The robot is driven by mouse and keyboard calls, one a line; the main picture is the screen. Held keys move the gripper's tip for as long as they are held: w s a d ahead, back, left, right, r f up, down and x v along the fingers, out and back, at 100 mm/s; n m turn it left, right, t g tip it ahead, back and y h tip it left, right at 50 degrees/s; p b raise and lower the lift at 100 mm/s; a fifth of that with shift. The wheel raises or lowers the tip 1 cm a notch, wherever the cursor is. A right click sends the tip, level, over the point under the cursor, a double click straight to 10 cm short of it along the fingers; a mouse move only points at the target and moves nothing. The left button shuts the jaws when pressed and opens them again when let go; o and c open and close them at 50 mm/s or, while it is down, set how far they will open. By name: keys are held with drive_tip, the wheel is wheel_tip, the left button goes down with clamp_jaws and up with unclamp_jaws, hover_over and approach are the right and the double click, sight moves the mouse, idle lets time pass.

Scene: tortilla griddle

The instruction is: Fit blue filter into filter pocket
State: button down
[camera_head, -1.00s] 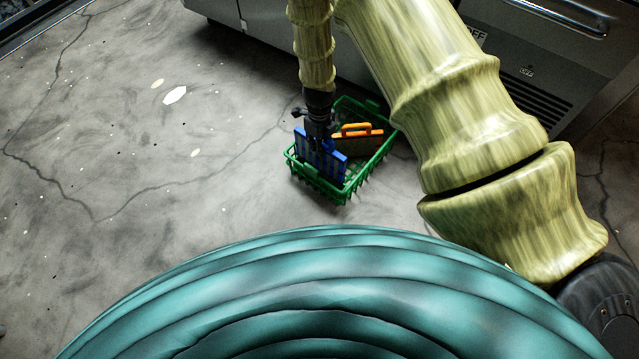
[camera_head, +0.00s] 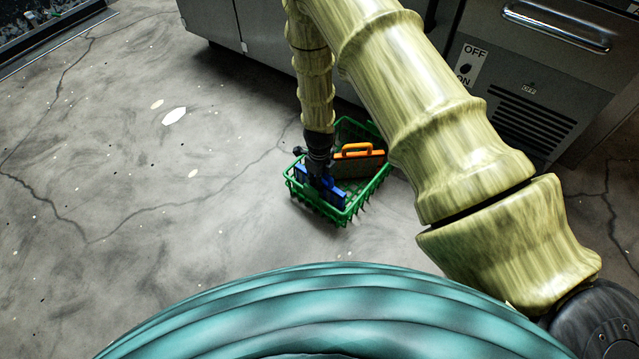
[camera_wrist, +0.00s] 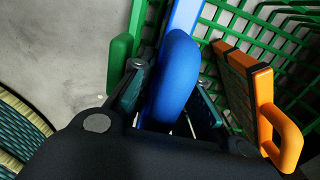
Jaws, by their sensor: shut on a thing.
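The blue filter (camera_head: 328,190) stands inside the left part of a green wire basket (camera_head: 344,213) on the floor. My gripper (camera_head: 320,180) reaches down into the basket from above and is shut on the filter's handle. In the wrist view the rounded blue handle (camera_wrist: 176,75) sits between the two fingers of my gripper (camera_wrist: 172,105). The filter's lower part is hidden by the basket wall and my gripper. I see no filter pocket that I can identify.
An orange-handled filter (camera_head: 358,151) stands in the same basket, to the right of the blue one. A steel cabinet (camera_head: 530,60) with an OFF/ON switch (camera_head: 468,65) is behind. The grey floor (camera_head: 130,150) to the left is mostly clear.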

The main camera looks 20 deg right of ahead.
drive_tip(key=shift+f, duration=0.6)
drive_tip(key=c, duration=1.4)
unclamp_jaws()
drive_tip(key=shift+o, duration=0.2)
drive_tip(key=shift+f+b, duration=0.2)
drive_tip(key=shift+b, duration=0.4)
wheel_tip(320, 180, up, 11)
drive_tip(key=p, duration=0.5)
drive_tip(key=shift+r+p, duration=0.1)
drive_tip(key=shift+p, duration=0.25)
